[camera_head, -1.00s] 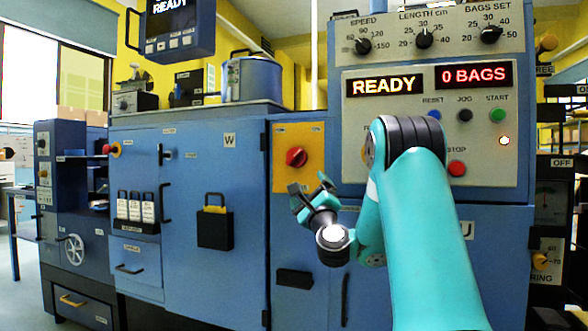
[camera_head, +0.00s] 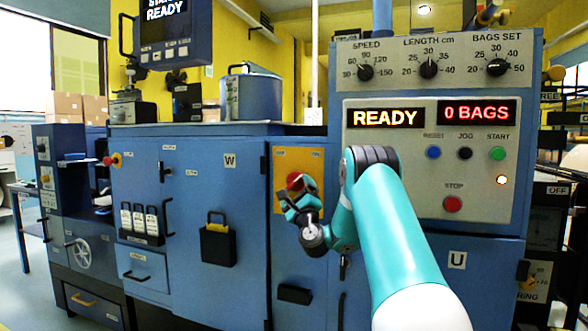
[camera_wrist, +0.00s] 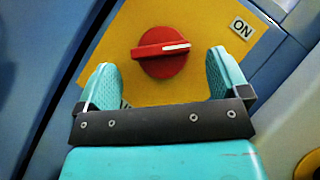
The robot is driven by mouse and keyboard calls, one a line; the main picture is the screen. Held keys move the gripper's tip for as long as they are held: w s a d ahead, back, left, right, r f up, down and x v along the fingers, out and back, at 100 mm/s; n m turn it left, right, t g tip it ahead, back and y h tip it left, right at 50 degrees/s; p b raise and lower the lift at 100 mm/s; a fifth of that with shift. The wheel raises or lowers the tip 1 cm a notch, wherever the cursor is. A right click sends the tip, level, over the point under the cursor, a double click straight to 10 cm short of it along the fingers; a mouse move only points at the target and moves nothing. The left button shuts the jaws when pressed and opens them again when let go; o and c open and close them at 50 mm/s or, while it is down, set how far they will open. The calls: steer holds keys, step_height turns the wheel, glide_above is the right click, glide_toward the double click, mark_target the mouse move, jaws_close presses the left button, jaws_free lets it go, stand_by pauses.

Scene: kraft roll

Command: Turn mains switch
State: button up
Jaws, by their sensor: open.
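The mains switch is a red rotary knob (camera_wrist: 162,56) on a yellow plate (camera_wrist: 125,30), with a white line on the knob that points toward the "ON" label (camera_wrist: 241,28) side in the wrist view. My gripper (camera_wrist: 160,85) is open, its two teal fingers on either side below the knob, apart from it. In the head view the knob (camera_head: 295,181) shows just behind the fingertips of my gripper (camera_head: 300,196). The lower part of the yellow plate is hidden by my gripper.
The control panel (camera_head: 400,185) at right reads READY and 0 BAGS, with dials above and a red stop button (camera_head: 452,204). A black box with a yellow insert (camera_head: 218,245) and a door handle (camera_head: 167,217) stick out of the blue cabinet at left.

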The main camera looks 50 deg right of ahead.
mark_target(295, 184)
steer(key=shift+w+d+r+p, duration=0.2)
steer(key=shift+w+r+p, duration=0.25)
steer(key=shift+p, duration=0.15)
steer(key=shift+w+d+r+p, duration=0.2)
steer(key=shift+w+r+p, duration=0.2)
steer(key=shift+p, duration=0.2)
steer(key=shift+w+d+r+p, duration=0.25)
steer(key=shift+w+d+p, duration=0.4)
steer(key=shift+p, duration=0.5)
steer(key=shift+a, duration=0.1)
steer(key=shift+c, duration=0.4)
steer(key=c, duration=0.9)
steer(key=shift+o, duration=0.2)
